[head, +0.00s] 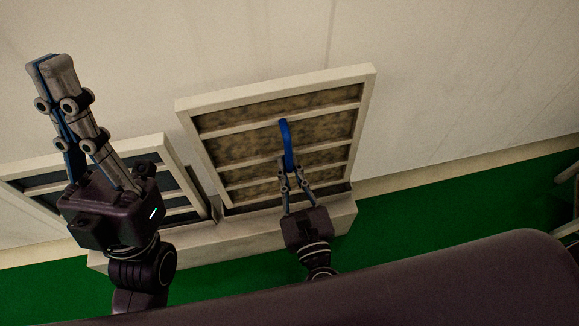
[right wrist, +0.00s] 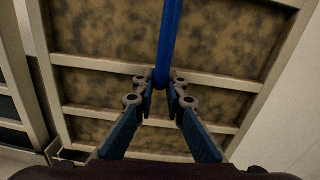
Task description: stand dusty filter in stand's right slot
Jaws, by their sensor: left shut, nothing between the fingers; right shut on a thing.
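The dusty filter (head: 270,98) has a cream frame with brown speckled panels and a blue handle (head: 286,140). It stands tilted in the picture, its lower edge at the right slot of the cream stand (head: 265,236). I cannot tell how deep it sits. My right gripper (head: 286,168) is shut on the handle's lower part, in front of the filter; the right wrist view also shows the handle (right wrist: 170,40) between the fingers and the speckled panels (right wrist: 110,30) behind. My left gripper (head: 50,65) is shut and empty, raised at the left.
A second filter (head: 150,148) with a cream frame and dark panels stands at the left of the stand, partly hidden by my left gripper. A pale wall (head: 450,80) rises behind. The green floor (head: 440,205) is clear right of the stand.

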